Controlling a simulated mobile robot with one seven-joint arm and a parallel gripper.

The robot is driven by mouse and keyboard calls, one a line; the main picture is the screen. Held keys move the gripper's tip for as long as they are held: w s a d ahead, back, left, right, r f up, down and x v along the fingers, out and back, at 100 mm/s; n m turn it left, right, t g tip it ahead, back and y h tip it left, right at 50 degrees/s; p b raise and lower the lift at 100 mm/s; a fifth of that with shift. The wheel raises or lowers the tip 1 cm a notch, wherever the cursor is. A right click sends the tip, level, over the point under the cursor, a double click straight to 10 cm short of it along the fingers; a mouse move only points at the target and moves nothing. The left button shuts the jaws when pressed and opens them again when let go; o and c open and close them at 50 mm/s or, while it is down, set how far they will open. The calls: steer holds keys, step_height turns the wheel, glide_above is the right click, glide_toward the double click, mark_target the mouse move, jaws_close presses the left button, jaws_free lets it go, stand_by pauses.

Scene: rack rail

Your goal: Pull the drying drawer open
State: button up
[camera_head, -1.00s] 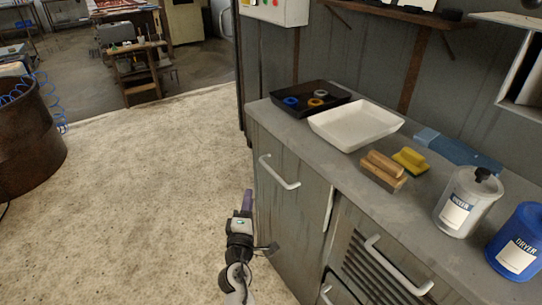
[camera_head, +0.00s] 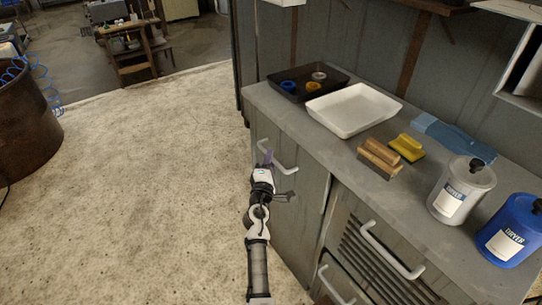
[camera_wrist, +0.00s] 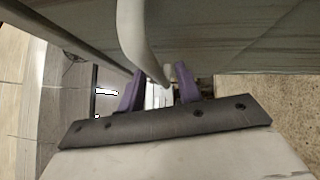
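The slatted drawer front (camera_head: 357,247), likely the drying drawer, is in the grey cabinet below the counter, with a white bar handle (camera_head: 390,252) across it. It looks shut. My gripper (camera_head: 267,158) is left of it, at the white handle (camera_head: 288,170) of the plain cabinet front. In the wrist view, my gripper's purple fingers (camera_wrist: 160,88) are apart. A white handle (camera_wrist: 133,35) curves down towards the gap between them. I cannot tell whether the fingers touch it.
Another white handle (camera_head: 334,287) sits lower on the cabinet. The counter holds a black tray (camera_head: 335,88), a white tray (camera_head: 352,108), a brush (camera_head: 380,157), a yellow block (camera_head: 407,147), a thinner can (camera_head: 461,190) and a blue dryer can (camera_head: 512,230).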

steer(key=shift+w+d+r, duration=0.1)
steer(key=shift+w, duration=0.6)
steer(key=shift+c, duration=0.4)
jaws_close()
